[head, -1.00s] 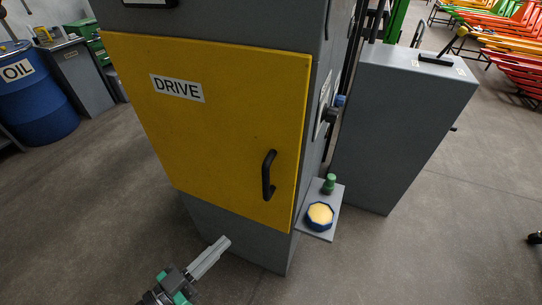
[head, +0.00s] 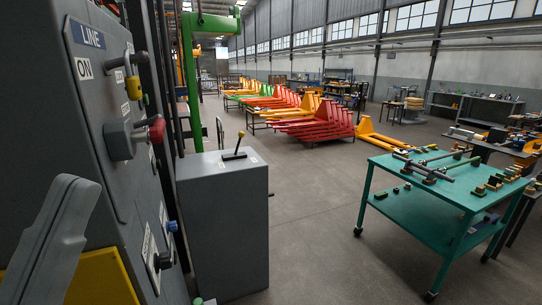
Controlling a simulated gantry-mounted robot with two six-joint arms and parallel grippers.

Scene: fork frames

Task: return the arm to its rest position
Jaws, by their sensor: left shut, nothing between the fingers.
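My left gripper (head: 68,192) shows at the lower left of the head view, large and close to the camera. Only its grey fingers show; they point up and are together with nothing between them. They overlap the grey machine cabinet (head: 105,185) and part of its yellow door (head: 105,280) behind. The rest of my left arm is outside the picture. My right gripper is not in view.
The cabinet's side carries a LINE switch with a red-tipped handle (head: 157,131) and a blue knob (head: 172,226). A grey box with a lever (head: 225,215) stands beside it. A teal cart (head: 430,206) with tools is at right. Open floor (head: 320,215) lies between.

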